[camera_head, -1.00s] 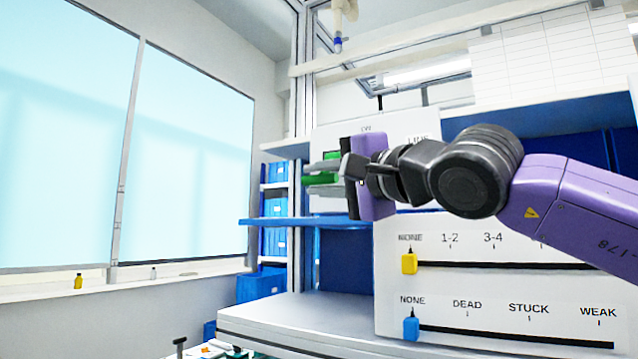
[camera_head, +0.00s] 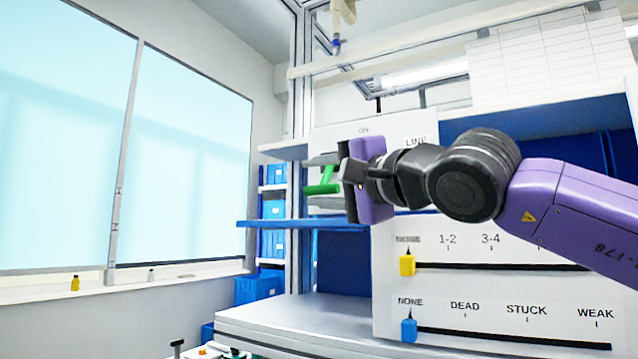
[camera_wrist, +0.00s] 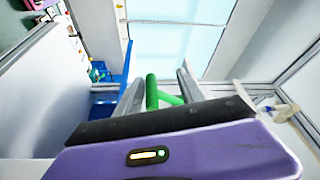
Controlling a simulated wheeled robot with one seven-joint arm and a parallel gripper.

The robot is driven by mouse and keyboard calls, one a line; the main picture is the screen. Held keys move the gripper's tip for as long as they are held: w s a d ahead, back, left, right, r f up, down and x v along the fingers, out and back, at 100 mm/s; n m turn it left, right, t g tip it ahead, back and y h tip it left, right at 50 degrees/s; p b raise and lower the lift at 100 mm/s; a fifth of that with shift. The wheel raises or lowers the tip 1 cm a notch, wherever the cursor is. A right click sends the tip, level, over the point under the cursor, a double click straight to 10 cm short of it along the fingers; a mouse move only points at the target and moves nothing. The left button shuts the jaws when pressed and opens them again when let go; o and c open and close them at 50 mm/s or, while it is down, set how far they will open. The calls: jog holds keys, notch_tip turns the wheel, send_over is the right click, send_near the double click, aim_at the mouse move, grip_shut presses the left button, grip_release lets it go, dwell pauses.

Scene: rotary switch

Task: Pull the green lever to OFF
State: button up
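The green lever (camera_head: 323,185) sticks out from a white panel (camera_head: 395,140) marked ON and LINE. Its handle lies roughly level, with a short green stem rising from it. My gripper (camera_head: 325,170) reaches in from the right, and its body hides part of the panel. In the wrist view, the lever (camera_wrist: 152,93) shows in the gap between my two grey fingers (camera_wrist: 160,92). The fingers stand apart, and the handle is nearer the left one. I cannot tell whether either finger touches it. I see no OFF mark.
A lower white panel has a yellow slider (camera_head: 407,265) and a blue slider (camera_head: 409,330), below my arm. A blue shelf (camera_head: 290,223) runs under the lever. Blue bins (camera_head: 259,289) stand behind at left. Open space lies left of the lever, towards the windows.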

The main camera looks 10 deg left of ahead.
jog(key=shift+s+r, duration=0.1)
jog(key=v, duration=0.7)
jog(key=shift+s+d+b, duration=0.15)
jog(key=shift+d+b, duration=0.15)
jog(key=shift+b, duration=0.1)
